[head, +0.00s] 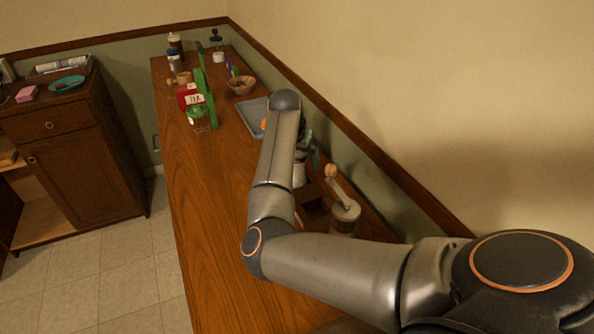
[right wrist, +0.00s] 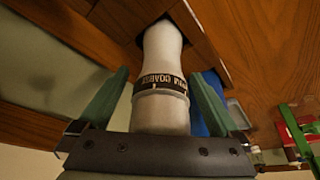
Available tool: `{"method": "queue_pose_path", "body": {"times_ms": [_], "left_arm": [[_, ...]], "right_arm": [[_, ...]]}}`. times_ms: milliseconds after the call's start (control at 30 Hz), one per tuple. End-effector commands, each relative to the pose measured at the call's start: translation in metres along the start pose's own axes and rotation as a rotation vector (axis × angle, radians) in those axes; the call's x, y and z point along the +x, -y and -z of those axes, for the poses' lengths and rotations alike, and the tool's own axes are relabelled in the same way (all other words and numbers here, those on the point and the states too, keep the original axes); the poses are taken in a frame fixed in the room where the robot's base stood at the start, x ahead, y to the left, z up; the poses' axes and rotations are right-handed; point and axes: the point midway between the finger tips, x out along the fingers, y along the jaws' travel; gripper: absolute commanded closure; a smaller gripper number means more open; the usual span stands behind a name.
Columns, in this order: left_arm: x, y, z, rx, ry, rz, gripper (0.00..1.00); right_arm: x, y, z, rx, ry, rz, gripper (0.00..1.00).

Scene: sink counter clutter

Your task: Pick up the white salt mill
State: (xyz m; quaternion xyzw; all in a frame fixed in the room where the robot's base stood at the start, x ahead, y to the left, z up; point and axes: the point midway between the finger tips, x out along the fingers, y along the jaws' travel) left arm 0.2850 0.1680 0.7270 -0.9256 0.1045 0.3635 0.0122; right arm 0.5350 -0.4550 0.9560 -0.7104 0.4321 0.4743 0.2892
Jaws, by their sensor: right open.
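The white salt mill (right wrist: 162,52) fills the middle of the right wrist view, with a dark lettered band around it. Its far end reaches into a square opening in a wooden holder (right wrist: 205,45). In the head view a white part of it (head: 299,175) shows beside my right forearm, and the rest is hidden. My right gripper (right wrist: 159,76) is open, with one green finger on each side of the mill. Gaps show between the fingers and the mill. In the head view the gripper (head: 309,148) is mostly hidden behind my arm. My left gripper is not in view.
A grinder with a wooden knob (head: 345,212) stands near the wooden holder (head: 312,204). A grey tray (head: 252,118), a bowl (head: 241,86), a green-lidded jar (head: 199,115) and bottles stand farther back. The wall runs close along the right. The counter's left front is clear.

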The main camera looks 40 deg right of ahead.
Motion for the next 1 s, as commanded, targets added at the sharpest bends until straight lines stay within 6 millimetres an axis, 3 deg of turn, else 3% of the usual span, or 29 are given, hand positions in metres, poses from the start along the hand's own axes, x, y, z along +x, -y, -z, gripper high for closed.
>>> {"method": "queue_pose_path", "body": {"times_ms": [67, 900, 1000], "left_arm": [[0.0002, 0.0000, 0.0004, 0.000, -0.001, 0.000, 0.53], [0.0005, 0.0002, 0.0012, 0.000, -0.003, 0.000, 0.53], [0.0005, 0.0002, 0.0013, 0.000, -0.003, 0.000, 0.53]], "right_arm": [[-0.0002, 0.0000, 0.0000, 0.000, 0.000, 0.000, 0.04], [-0.0007, 0.0002, -0.0001, -0.001, 0.000, 0.000, 0.99], [-0.0007, 0.0002, -0.0001, -0.001, 0.000, 0.000, 1.00]]}}
